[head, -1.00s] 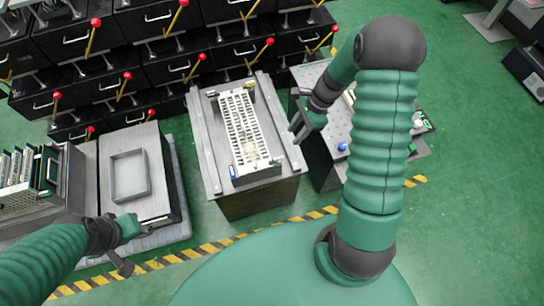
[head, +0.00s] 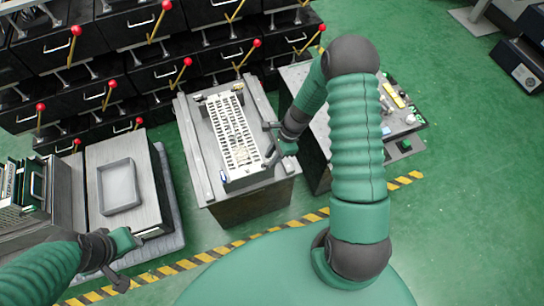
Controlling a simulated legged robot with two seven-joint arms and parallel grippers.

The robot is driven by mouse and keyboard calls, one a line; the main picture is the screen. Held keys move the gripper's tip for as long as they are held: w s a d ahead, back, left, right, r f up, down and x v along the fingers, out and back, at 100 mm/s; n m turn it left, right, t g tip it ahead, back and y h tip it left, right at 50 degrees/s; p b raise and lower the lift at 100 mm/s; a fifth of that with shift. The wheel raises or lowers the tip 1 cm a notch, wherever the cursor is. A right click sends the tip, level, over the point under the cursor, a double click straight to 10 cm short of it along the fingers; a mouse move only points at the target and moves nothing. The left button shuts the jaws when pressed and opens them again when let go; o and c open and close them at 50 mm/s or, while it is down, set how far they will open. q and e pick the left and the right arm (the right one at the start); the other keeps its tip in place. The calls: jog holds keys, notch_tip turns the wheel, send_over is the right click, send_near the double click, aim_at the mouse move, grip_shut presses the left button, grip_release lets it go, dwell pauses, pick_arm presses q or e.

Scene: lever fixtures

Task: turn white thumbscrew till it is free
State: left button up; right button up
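A pale slotted rack (head: 234,135) lies on a grey metal-topped stand (head: 194,150) in the middle of the head view. I cannot make out the white thumbscrew for certain; small fittings at the rack's ends are too small to tell. My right gripper (head: 267,143) is open at the right side of the rack, its two dark fingers apart and pointing left toward it. Nothing shows between them, and I cannot tell whether they touch the rack. My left gripper (head: 132,260) is open and empty at lower left, away from the rack.
A cabinet (head: 110,128) with a grey tray (head: 118,186) stands at left, beside a box of boards (head: 12,190). A table (head: 398,110) with small parts stands at right behind my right arm. Black drawers (head: 137,27) with red-knobbed levers fill the back.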

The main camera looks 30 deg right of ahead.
grip_shut()
jog(key=shift+w+r+n+g+p, duration=0.15)
jog(key=shift+n+g+p, duration=0.35)
jog(key=shift+n+p, duration=0.6)
jog(key=n+g, duration=0.1)
jog(key=n, duration=0.3)
jog(key=shift+w+p, duration=0.1)
jog(key=shift+p, duration=0.2)
jog(key=n+g, duration=0.1)
jog(key=n, duration=0.1)
jog(key=n+g+h, duration=0.1)
jog(key=n, duration=0.2)
jog(key=shift+w+a+p, duration=0.1)
jog(key=shift+w+p, duration=0.05)
jog(key=shift+p, duration=0.15)
jog(key=n+h, duration=0.1)
jog(key=n, duration=0.2)
jog(key=n+g+h, duration=0.1)
jog(key=n, duration=0.2)
jog(key=shift+w+a+n, duration=0.1)
jog(key=shift+n, duration=0.2)
